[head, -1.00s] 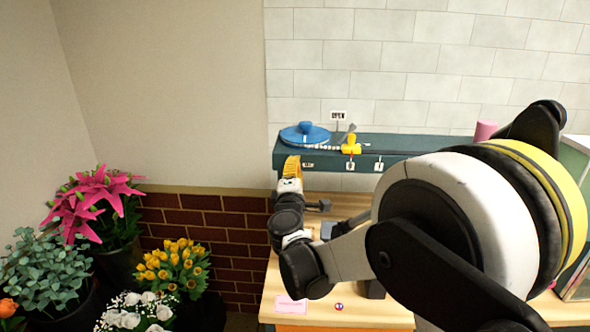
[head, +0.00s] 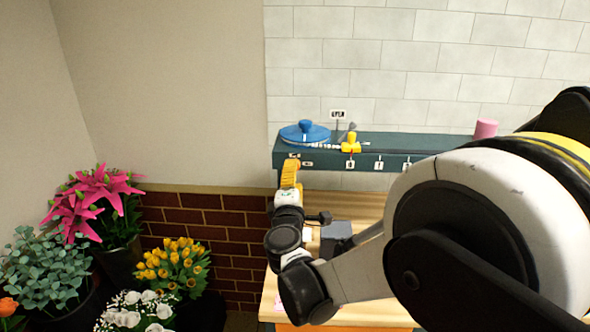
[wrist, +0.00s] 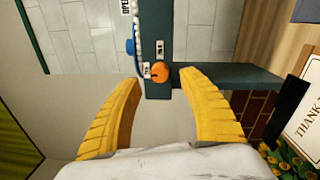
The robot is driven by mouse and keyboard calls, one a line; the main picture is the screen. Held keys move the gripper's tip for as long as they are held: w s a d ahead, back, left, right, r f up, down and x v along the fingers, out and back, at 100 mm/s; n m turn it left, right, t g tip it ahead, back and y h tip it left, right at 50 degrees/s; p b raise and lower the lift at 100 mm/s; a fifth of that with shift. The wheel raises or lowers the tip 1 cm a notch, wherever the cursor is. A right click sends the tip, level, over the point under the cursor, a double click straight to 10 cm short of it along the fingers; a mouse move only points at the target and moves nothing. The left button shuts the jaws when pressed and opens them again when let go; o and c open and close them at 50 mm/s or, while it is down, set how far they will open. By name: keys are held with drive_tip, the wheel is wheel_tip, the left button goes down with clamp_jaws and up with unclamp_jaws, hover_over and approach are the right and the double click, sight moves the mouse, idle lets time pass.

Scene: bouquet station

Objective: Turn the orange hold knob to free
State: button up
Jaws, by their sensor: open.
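The orange hold knob (wrist: 160,74) is a small round knob near the end of the dark teal rail, with small white labels beside it in the wrist view. My gripper (wrist: 159,80) is open, its two yellow fingers on either side of the knob in the picture, with nothing between them that I can see touching. How far the tips are from the knob is hard to tell. In the head view my gripper (head: 290,164) is at the left end of the teal rail (head: 430,148). The knob is hidden there behind the fingers.
A blue disc (head: 305,132) and a yellow piece (head: 350,142) sit on the rail. A pink cylinder (head: 486,128) stands at its right. A grey block (head: 336,233) is on the wooden bench. Potted flowers (head: 170,266) stand at the left.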

drive_tip(key=s, duration=0.7)
drive_tip(key=shift+s+f, duration=0.15)
drive_tip(key=shift+f, duration=0.05)
drive_tip(key=s+d+f+m+g+h, duration=0.1)
drive_tip(key=s+d+m+g+h, duration=0.2)
drive_tip(key=d+m, duration=0.5)
drive_tip(key=s+d+f+m+g+h, duration=0.1)
drive_tip(key=s+d+m+g, duration=0.4)
drive_tip(key=d, duration=0.7)
drive_tip(key=s+f+m+g+y, duration=0.2)
drive_tip(key=s+f+m, duration=0.1)
drive_tip(key=s, duration=0.6)
drive_tip(key=s+d+f+m+g+y, duration=0.1)
drive_tip(key=s+f+m+y, duration=0.1)
drive_tip(key=s, duration=0.8)
drive_tip(key=shift+d+f+m+g+y, duration=0.3)
drive_tip(key=shift+f+m+g, duration=0.1)
drive_tip(key=shift+m, duration=0.4)
